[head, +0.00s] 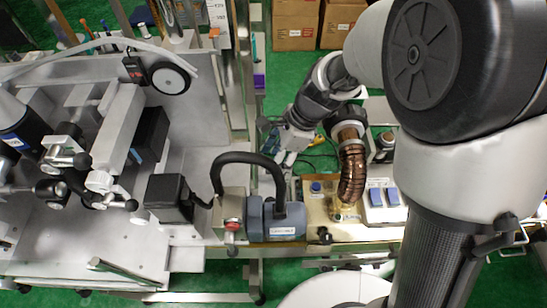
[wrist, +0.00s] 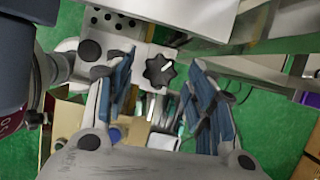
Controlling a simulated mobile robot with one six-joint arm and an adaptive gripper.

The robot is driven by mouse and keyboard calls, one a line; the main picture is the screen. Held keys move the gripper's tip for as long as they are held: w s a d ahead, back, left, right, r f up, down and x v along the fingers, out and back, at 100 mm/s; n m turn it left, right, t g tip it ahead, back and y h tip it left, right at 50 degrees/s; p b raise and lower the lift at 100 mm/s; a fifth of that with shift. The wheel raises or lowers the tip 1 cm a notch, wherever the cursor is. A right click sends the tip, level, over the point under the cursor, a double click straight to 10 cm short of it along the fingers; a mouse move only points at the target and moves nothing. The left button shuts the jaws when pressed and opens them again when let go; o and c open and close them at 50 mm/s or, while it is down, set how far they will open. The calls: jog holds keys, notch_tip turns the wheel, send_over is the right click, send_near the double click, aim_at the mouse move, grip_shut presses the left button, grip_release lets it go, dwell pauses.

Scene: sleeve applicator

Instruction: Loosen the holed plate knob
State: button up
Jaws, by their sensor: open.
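The holed plate knob (wrist: 159,70) is a black, lobed knob with a white mark on its face. It sits in the wrist view just below the pale holed plate (wrist: 113,32), which has several dark holes. My gripper (wrist: 163,65) is open, with blue-padded fingers to the left and right of the knob. The knob appears between the fingertips with gaps on both sides; how far in front of them it is I cannot tell. In the head view my gripper (head: 287,150) hangs beyond the grey motor, and I cannot make out the knob there.
In the head view, a grey motor (head: 277,220) with a thick black hose stands in front of my gripper. A ribbed brown hose (head: 352,168) rises to its right. A metal upright (head: 238,85) stands at left. Green floor shows around the machine.

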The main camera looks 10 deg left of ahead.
jog(key=shift+f, duration=0.1)
jog(key=shift+c, duration=0.4)
jog(key=c, duration=1)
jog(key=n+p, duration=0.2)
jog(key=shift+w+a+n+g+h, duration=0.1)
jog(key=shift+n+g+h, duration=0.2)
jog(key=shift+n+g, duration=0.1)
jog(key=shift+w+n+g, duration=0.1)
jog(key=shift+n+g, duration=0.3)
jog(key=shift+n, duration=0.5)
jog(key=o, duration=1.1)
